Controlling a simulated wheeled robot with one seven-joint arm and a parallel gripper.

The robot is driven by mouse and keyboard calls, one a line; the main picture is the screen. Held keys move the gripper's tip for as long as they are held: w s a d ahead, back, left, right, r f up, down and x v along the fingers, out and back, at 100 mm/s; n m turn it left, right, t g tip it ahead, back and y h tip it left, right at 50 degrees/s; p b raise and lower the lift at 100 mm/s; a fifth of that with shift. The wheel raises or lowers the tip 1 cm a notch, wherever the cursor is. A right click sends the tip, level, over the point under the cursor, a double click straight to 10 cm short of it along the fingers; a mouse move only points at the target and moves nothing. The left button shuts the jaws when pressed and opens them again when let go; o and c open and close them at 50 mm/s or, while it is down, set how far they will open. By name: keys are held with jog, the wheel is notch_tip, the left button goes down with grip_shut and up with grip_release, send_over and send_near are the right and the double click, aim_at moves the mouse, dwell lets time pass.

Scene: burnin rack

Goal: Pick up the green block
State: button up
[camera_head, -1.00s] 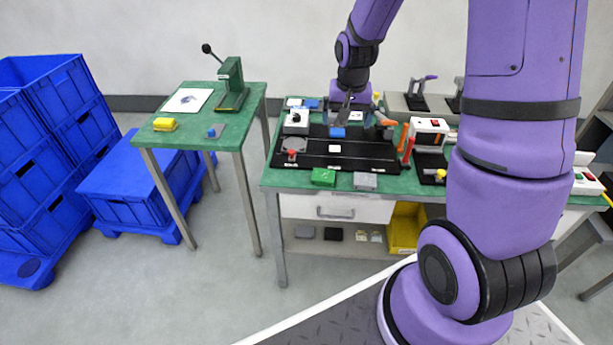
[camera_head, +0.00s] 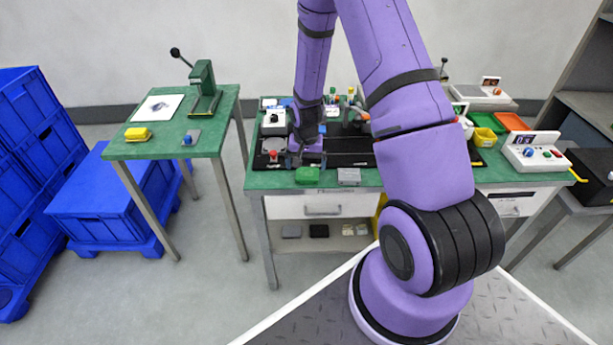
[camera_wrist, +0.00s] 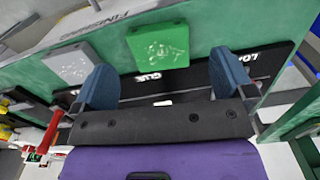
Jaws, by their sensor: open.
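The green block (camera_head: 307,174) lies at the front edge of the green-topped bench (camera_head: 262,182), with the grey block (camera_head: 349,175) to its right. My gripper (camera_head: 303,158) is low over the black board, just behind the green block. In the wrist view my gripper (camera_wrist: 165,82) is open, its two blue-grey fingers wide apart and empty. The green block (camera_wrist: 158,46) shows ahead of the fingertips, roughly between them in the picture. The grey block (camera_wrist: 72,62) is beyond the left finger. I cannot tell the gripper's exact height over the block.
The black board (camera_head: 350,158) with printed labels fills much of the bench. A white box with a black knob (camera_head: 271,122) and a red button (camera_head: 273,155) stand left of my gripper. Blue crates (camera_head: 105,205) stand at the left.

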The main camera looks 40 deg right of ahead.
aim_at(307, 177)
jog(key=shift+d+f, duration=0.15)
jog(key=shift+f, duration=2.75)
jog(key=c, duration=0.8)
